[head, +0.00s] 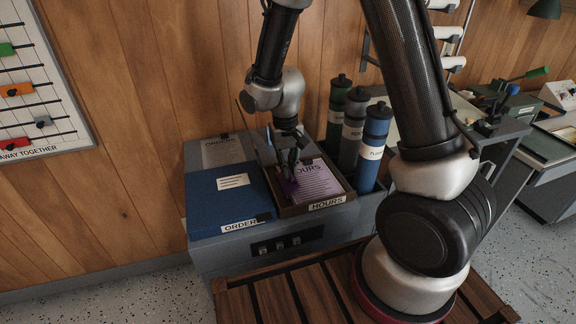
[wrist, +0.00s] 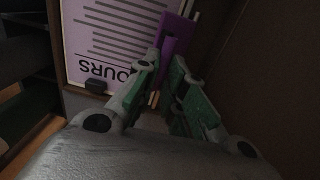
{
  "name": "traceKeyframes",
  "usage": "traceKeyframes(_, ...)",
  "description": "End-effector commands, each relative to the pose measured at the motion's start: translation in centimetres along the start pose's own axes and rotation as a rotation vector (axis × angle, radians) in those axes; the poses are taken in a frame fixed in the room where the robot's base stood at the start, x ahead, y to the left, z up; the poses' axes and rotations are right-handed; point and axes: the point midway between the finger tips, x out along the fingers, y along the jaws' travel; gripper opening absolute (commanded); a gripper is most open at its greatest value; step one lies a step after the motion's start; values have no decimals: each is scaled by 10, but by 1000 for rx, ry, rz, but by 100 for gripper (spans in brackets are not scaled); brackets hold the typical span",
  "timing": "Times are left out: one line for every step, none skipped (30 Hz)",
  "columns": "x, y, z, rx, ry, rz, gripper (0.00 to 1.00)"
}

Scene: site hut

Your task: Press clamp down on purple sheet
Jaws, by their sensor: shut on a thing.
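A pale purple sheet (head: 316,181) headed HOURS lies in the brown tray labelled HOURS (head: 327,204). It fills the upper left of the wrist view (wrist: 108,35), with its heading upside down. A deep purple clamp (wrist: 173,36) stands along the sheet's edge; in the head view only a small purple patch (head: 289,188) shows below my fingers. My gripper (head: 288,166) is over the left part of the tray. In the wrist view its green-padded fingers (wrist: 167,78) are shut on the clamp's near end. I cannot tell whether the clamp touches the sheet.
A blue ORDERS tray (head: 230,205) adjoins on the left, with a grey folder (head: 222,151) behind. Green, grey and blue (head: 374,148) canisters stand close on the right. A dark wall of the tray (wrist: 255,80) rises beside my fingers.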

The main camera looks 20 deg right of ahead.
Motion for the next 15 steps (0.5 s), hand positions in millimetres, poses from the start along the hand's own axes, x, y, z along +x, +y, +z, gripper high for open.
traceKeyframes(0,1,0,2,1,-10,0)
traceKeyframes(0,2,0,3,1,-19,0)
traceKeyframes(1,3,-1,4,1,-32,0)
traceKeyframes(1,4,-1,4,1,-45,0)
traceKeyframes(1,5,-1,5,1,-59,0)
traceKeyframes(2,6,-1,7,1,-80,0)
traceKeyframes(3,8,-1,8,0,-98,0)
traceKeyframes(3,9,-1,7,1,-117,0)
traceKeyframes(4,11,-1,10,1,-144,0)
traceKeyframes(5,12,-1,12,2,-166,0)
traceKeyframes(6,14,-1,13,1,-188,0)
traceKeyframes(8,16,-1,14,1,-219,0)
traceKeyframes(8,17,-2,13,1,-242,0)
traceKeyframes(9,19,-2,14,2,-266,0)
traceKeyframes(11,20,-1,14,1,-297,0)
